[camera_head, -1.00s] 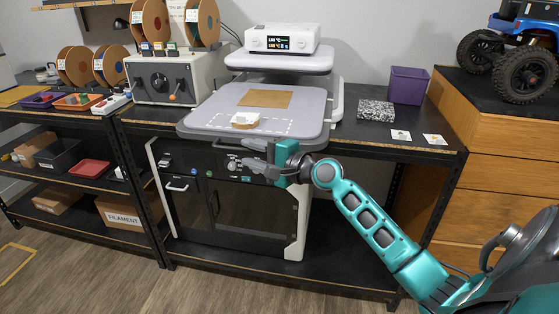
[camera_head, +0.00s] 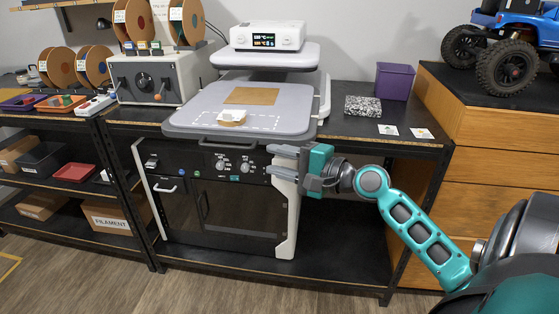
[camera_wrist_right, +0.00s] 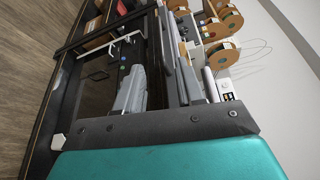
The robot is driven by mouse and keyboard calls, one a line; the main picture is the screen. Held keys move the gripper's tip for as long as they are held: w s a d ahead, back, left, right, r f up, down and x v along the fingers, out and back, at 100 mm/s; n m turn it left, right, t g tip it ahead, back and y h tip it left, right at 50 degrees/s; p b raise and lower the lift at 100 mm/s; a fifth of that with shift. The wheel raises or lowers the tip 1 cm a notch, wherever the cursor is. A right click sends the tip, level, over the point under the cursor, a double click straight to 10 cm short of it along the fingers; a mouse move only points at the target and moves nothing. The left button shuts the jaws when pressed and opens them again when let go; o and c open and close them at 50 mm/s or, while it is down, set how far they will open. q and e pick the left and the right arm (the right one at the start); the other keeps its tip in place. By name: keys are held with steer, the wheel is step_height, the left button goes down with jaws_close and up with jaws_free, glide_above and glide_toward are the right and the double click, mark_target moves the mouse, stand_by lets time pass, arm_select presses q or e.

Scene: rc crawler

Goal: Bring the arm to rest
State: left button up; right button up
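My right arm comes in from the lower right. Its teal and grey right gripper (camera_head: 271,160) is raised in front of the right side of the heat press bench, just below the tabletop's front edge. Its two grey fingers point left with a gap between them, and nothing is held. In the right wrist view the grey fingers (camera_wrist_right: 133,88) show in front of the bench, with no object between them. My left gripper is not in view.
The press's grey lower plate (camera_head: 182,122) carries a brown sheet (camera_head: 251,96) and a small whitish-tan piece (camera_head: 231,117). A blue truck (camera_head: 506,66) sits on the wooden cabinet (camera_head: 492,118).

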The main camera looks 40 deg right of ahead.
steer(key=s+a+f+n+g+h, duration=0.1)
steer(key=s+a+f+n+g, duration=0.15)
steer(key=f, duration=0.75)
steer(key=s+a+f+n+g+h, duration=0.1)
steer(key=s+a+f+n, duration=0.5)
steer(key=a+f+n, duration=0.2)
steer(key=s+a+f+n+g+h, duration=0.1)
steer(key=s+a+f+n+g, duration=0.1)
steer(key=s+a+f+n, duration=0.4)
step_height(320, 180, down, 4)
steer(key=shift+s+a+r+n, duration=0.25)
steer(key=shift+s+a+n, duration=0.05)
steer(key=shift+a+n, duration=0.95)
